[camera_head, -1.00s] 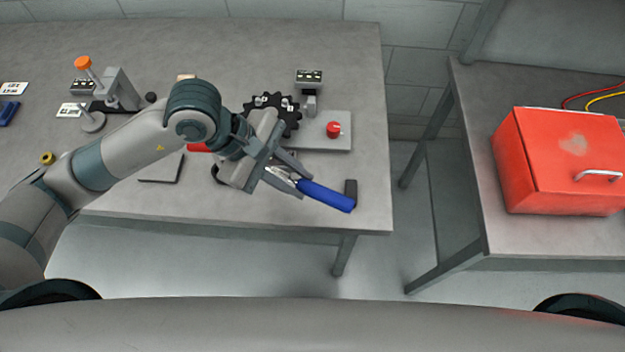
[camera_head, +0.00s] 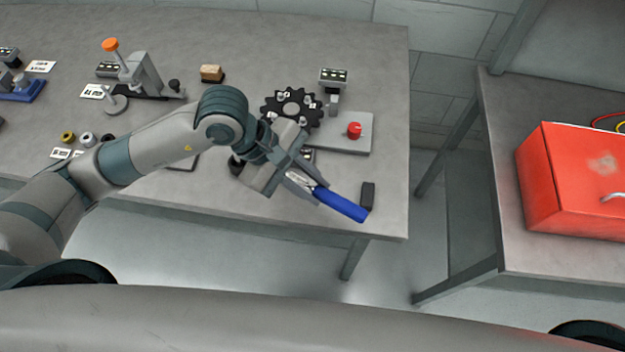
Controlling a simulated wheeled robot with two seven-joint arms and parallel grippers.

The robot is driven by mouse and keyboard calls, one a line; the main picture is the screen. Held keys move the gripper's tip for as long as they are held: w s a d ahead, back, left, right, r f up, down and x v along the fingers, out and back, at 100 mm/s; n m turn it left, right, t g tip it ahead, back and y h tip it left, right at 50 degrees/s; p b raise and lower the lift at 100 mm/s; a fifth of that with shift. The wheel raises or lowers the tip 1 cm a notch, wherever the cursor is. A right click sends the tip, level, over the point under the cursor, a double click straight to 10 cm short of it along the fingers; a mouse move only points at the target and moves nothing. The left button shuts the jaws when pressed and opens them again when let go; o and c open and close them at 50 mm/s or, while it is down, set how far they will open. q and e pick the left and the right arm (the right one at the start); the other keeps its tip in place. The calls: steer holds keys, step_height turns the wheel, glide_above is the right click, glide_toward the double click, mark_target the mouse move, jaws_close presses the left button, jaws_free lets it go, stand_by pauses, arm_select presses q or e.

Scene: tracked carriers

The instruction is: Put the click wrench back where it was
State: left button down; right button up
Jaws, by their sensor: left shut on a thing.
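The click wrench, with a blue handle (camera_head: 341,204) and a grey metal head end, is held by my left gripper (camera_head: 296,178) near the front right edge of the workbench (camera_head: 235,205). The fingers close around its metal part, and the handle points right and toward the front. The wrench's far end is hidden by the gripper. I cannot tell whether it touches the bench top. My right gripper is not in view.
A black toothed disc (camera_head: 291,107) and a grey plate with a red button (camera_head: 354,130) lie just behind the gripper. A small black block (camera_head: 367,195) stands beside the handle. A lever fixture (camera_head: 146,75) stands at left. A red toolbox (camera_head: 570,180) sits on the right table.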

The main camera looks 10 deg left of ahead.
arm_select(q)
steer(key=shift+f+b, duration=0.45)
steer(key=shift+f, duration=1.05)
steer(key=shift+f+b, duration=0.55)
steer(key=shift+b, duration=0.1)
steer(key=c, duration=1.4)
jaws_free()
steer(key=shift+c, duration=0.2)
